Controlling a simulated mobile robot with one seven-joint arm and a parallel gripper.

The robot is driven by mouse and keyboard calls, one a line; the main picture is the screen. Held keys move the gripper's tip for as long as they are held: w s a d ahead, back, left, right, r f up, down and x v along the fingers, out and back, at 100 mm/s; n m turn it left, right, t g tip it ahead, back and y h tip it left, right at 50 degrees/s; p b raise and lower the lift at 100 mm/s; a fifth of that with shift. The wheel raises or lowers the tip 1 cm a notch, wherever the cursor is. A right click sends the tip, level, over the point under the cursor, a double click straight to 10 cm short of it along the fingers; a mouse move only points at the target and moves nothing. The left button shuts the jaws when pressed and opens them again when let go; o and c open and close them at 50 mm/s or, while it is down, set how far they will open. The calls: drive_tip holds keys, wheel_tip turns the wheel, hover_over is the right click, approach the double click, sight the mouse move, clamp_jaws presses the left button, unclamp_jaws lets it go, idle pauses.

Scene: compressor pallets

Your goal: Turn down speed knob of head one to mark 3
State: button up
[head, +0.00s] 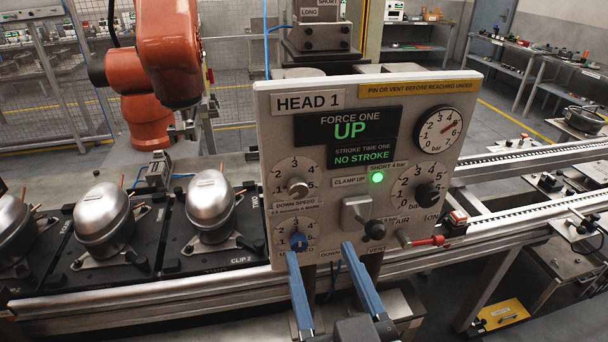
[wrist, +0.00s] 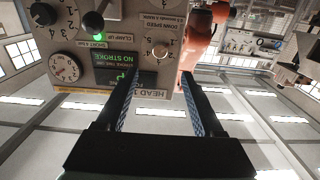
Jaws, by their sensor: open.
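The head one panel (head: 385,88) stands upright, lettered HEAD 1. Its down speed knob (head: 298,187) is a silver knob on a numbered dial at the panel's left; I cannot tell which mark it points at. It also shows upside down in the wrist view (wrist: 160,50), beyond the fingertips and roughly in line with the gap between them. My gripper (head: 320,248) has two blue-padded fingers, spread and empty, in front of the panel's lower edge in the head view. The gripper also shows in the wrist view (wrist: 160,78). No finger is around the knob.
A blue knob (head: 298,242) sits below the down speed dial. A black knob (head: 427,194), a lever (head: 374,229) and a gauge (head: 439,129) lie right of it. A green lamp (head: 377,177) is lit. Silver compressors (head: 210,200) stand on black pallets at left. An orange robot (head: 167,50) stands behind.

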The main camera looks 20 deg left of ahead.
sight(299, 194)
drive_tip(key=p+x, duration=0.4)
drive_tip(key=x, duration=0.9)
clamp_jaws()
